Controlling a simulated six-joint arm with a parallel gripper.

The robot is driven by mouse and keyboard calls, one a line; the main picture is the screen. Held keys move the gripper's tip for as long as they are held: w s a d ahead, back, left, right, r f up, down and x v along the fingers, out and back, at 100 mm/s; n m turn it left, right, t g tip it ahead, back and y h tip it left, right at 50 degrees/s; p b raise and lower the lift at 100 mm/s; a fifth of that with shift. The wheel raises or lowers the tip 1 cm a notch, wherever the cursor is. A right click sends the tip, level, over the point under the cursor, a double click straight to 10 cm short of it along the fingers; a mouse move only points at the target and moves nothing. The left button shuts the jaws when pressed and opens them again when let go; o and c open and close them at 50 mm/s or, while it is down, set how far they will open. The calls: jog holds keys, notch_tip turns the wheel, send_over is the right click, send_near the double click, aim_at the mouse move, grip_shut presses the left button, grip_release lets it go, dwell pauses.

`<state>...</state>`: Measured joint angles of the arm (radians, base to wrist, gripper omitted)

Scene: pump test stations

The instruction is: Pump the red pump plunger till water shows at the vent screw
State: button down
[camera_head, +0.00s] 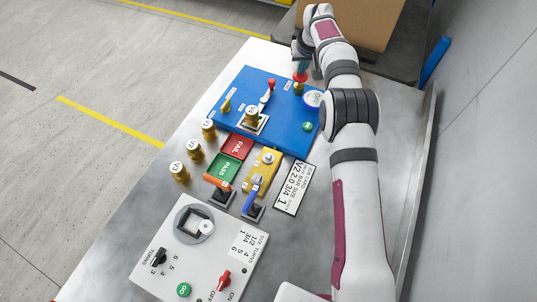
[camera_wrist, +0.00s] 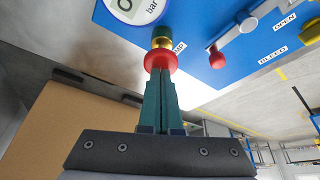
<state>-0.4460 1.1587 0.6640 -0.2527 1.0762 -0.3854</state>
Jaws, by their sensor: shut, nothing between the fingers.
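The red pump plunger (camera_head: 300,77) stands at the far right of the blue panel, with a brass collar below it. In the wrist view its red knob (camera_wrist: 160,61) is at the fingertips, above a brass and green base. My gripper (camera_head: 302,69) points down over the plunger, its teal fingers shut together with nothing between them. In the wrist view the closed fingertips (camera_wrist: 160,76) meet or nearly meet the knob; contact is unclear. A brass screw (camera_head: 226,105) sits at the panel's left, likely the vent; it shows partly by the BLEED label in the wrist view (camera_wrist: 311,31). I cannot make out water there.
The pressure gauge (camera_head: 313,98) is close beside the plunger. A red-knobbed lever (camera_head: 268,91) and a brass valve part (camera_head: 252,114) stand on the blue panel (camera_head: 283,131). Several brass parts, PASS and FAIL pads and a white control box (camera_head: 215,265) occupy the nearer table. A cardboard box (camera_head: 365,22) is behind.

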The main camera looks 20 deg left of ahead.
jog(key=shift+f, duration=0.95)
jog(key=shift+r, duration=1.95)
notch_tip(320, 180, up, 5)
